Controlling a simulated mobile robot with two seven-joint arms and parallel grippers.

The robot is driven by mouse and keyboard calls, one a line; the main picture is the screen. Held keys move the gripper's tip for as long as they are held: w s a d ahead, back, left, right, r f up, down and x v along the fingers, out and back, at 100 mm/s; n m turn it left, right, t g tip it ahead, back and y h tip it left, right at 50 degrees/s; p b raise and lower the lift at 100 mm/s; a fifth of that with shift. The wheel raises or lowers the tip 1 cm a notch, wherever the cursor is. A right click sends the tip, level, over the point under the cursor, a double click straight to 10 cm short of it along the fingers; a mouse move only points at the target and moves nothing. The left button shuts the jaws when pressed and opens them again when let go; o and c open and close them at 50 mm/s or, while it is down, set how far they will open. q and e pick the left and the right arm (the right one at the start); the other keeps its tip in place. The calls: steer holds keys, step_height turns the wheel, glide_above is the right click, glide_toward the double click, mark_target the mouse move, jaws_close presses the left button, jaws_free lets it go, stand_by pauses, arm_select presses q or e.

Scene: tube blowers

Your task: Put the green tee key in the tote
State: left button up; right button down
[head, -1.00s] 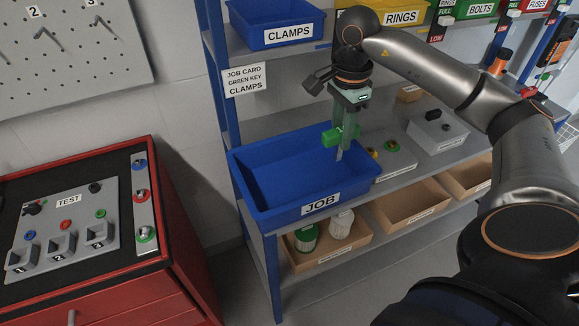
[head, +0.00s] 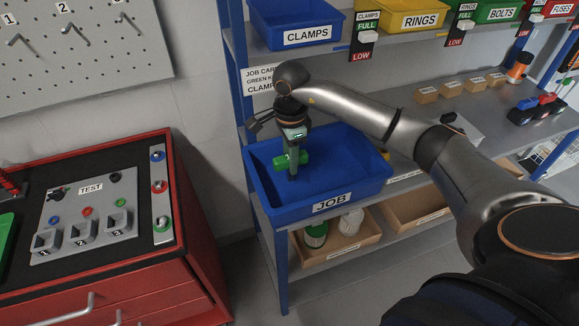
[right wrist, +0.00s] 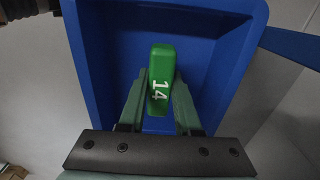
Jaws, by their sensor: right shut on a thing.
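The green tee key (head: 282,160) is held by my right gripper (head: 293,158), with its crossbar between the fingers and its shaft pointing down. In the right wrist view the key (right wrist: 160,78) shows a white "14" and sits between the two fingertips (right wrist: 160,95). The gripper and key are over the blue tote marked JOB (head: 352,192), inside its outline as seen from above. The tote's blue inside and wall (right wrist: 90,60) surround the key in the right wrist view. Whether the key touches the tote floor cannot be told. My left gripper is not in view.
The tote stands on the middle shelf beside a blue post (head: 240,75). A blue CLAMPS bin (head: 305,37) and a yellow RINGS bin (head: 405,20) are above. A red cabinet with a TEST panel (head: 88,187) stands left. A cardboard box (head: 340,247) is below.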

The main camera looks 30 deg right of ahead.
mark_target(289, 179)
steer(key=shift+w+a+f+p, duration=0.15)
steer(key=shift+f+p, duration=0.15)
steer(key=shift+f, duration=1.35)
steer(key=shift+f, duration=0.1)
steer(key=shift+f, duration=0.15)
steer(key=c, duration=0.6)
jaws_free()
step_height(289, 179, up, 12)
steer(key=shift+r+b, duration=0.25)
steer(key=shift+b, duration=0.25)
